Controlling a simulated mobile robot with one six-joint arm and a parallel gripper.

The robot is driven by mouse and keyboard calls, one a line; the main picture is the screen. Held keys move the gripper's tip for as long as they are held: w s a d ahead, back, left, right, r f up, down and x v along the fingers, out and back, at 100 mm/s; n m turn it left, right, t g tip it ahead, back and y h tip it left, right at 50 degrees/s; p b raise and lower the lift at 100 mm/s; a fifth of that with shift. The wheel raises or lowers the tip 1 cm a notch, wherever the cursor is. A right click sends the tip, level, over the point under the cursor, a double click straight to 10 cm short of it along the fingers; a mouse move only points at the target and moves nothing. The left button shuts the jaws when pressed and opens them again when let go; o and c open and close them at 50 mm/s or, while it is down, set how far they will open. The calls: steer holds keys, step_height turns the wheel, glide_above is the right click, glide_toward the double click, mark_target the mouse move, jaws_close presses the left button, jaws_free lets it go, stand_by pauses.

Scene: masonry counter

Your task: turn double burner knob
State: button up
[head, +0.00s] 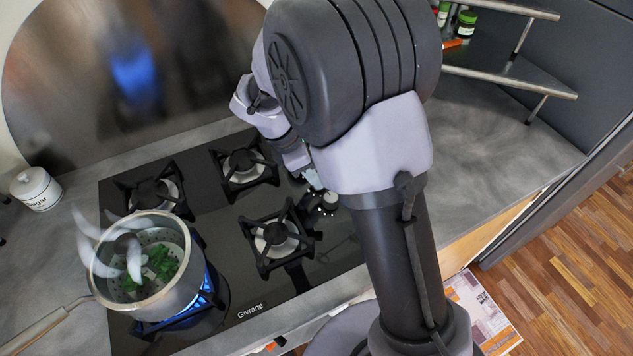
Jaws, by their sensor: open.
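The black glass gas hob (225,285) has several burners with black pan supports. A burner knob (329,204) with a pale top shows at the hob's right side, just left of my arm. My gripper (313,180) is just above and behind this knob in the picture. It is open, small in view and partly hidden by my own arm, and I cannot tell whether it touches a knob. Other knobs may be hidden behind the arm. The front left burner has a blue flame (207,283) under a steaming pot (150,265) with green leaves in it.
The pot's handle (48,328) points to the lower left. A white sugar jar (36,189) stands at the left. A metal shelf (510,75) with jars is at the upper right. The grey counter (490,140) right of my arm is clear.

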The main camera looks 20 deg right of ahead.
steer(key=x, duration=0.2)
steer(key=shift+d+f+b, duration=0.15)
steer(key=shift+f+b, duration=0.15)
jaws_close()
